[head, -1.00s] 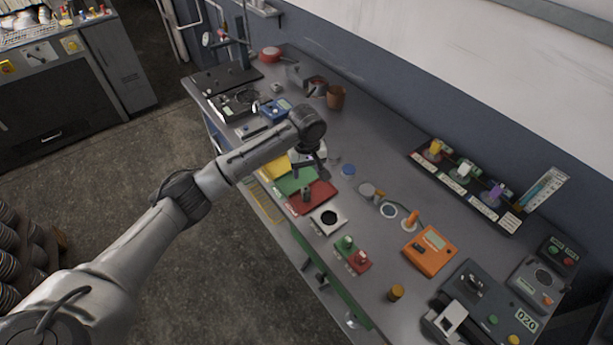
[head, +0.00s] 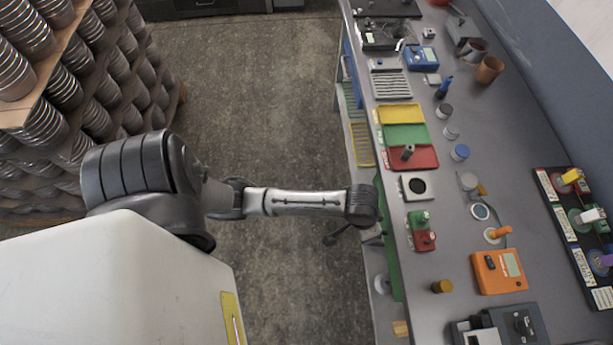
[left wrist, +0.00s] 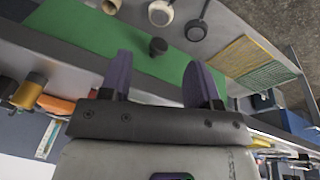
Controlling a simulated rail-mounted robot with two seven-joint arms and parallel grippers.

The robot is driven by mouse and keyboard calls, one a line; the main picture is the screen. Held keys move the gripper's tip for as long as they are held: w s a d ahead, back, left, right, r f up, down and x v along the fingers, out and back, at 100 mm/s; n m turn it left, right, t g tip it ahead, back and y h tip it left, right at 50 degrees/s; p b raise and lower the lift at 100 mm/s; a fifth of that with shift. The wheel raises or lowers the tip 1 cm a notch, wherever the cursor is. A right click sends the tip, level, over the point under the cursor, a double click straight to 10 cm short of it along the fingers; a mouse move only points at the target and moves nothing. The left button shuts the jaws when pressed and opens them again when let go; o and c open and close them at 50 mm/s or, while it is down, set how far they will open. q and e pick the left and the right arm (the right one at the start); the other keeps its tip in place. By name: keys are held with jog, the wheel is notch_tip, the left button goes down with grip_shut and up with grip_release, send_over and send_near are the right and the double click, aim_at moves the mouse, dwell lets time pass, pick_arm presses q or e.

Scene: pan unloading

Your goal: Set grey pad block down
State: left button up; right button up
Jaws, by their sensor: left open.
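A small dark grey block (head: 407,153) stands upright on the red pad (head: 424,158) on the bench; I take it for the grey pad block. The red pad lies below a green pad (head: 402,134) and a yellow pad (head: 398,113) in the head view. My left gripper (head: 340,235) is off the bench's near edge, apart from the block. In the left wrist view my left gripper (left wrist: 160,60) has its two purple fingers spread with nothing held between them. My right gripper is not in view.
A framed black disc (head: 417,186), a red and green button box (head: 422,230) and an orange meter (head: 498,271) stand on the bench. A green panel (left wrist: 160,70) with knobs shows behind my fingers.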

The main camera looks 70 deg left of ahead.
pick_arm(q)
jog(key=s+a+r+m, duration=0.1)
jog(key=s, duration=0.7)
jog(key=s+r+m+t+y, duration=0.1)
jog(key=s, duration=0.6)
jog(key=shift+s+a+r+m, duration=0.3)
jog(key=shift+s+a+r, duration=0.05)
jog(key=shift+a+r, duration=0.05)
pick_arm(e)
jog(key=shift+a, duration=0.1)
